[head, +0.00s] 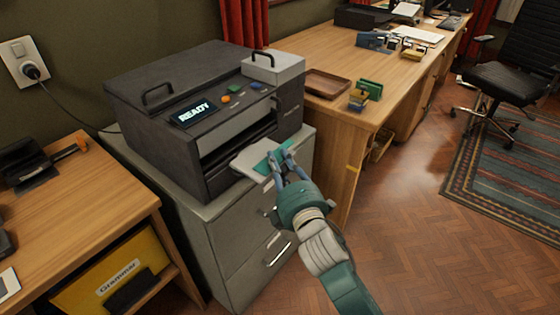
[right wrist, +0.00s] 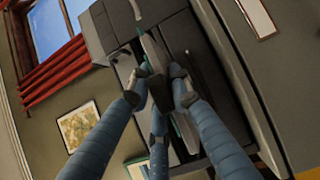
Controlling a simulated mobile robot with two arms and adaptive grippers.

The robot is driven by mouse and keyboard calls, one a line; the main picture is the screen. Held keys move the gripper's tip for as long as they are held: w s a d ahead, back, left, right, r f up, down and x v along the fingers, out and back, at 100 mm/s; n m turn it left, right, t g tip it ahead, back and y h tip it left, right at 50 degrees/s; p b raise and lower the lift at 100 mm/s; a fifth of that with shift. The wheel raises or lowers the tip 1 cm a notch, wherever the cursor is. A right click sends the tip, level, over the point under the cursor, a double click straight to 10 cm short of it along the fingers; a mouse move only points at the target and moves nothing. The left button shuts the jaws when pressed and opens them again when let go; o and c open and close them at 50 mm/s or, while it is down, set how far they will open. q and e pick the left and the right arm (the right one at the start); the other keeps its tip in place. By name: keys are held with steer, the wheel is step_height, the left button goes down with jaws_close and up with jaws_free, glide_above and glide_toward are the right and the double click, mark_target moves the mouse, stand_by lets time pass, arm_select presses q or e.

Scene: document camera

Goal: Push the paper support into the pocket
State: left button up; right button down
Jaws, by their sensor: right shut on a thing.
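The paper support (head: 247,162) is a pale grey plate with a teal area, sticking out of the front of the dark machine (head: 150,150). It also shows nearly edge-on in the right wrist view (right wrist: 154,50). The pocket (head: 232,142) seems to be the dark front opening behind it; its inside is mostly hidden. My right gripper (head: 279,161) is at the outer end of the support. Its fingers (right wrist: 160,82) are shut on the support, in front of the machine. My left gripper is not in view.
The machine stands on a grey cabinet (head: 235,240) and its display (head: 194,113) reads READY. A wooden desk (head: 350,80) with a brown tray (head: 328,83) is at the right. A wooden table (head: 80,200) is at the left. Open floor (head: 410,220) lies to the right.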

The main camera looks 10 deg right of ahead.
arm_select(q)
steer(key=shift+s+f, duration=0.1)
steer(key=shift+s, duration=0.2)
arm_select(e)
steer(key=shift+w+a, duration=0.25)
steer(key=shift+w, duration=0.1)
steer(key=c, duration=1.8)
jaws_free()
steer(key=shift+s, duration=0.15)
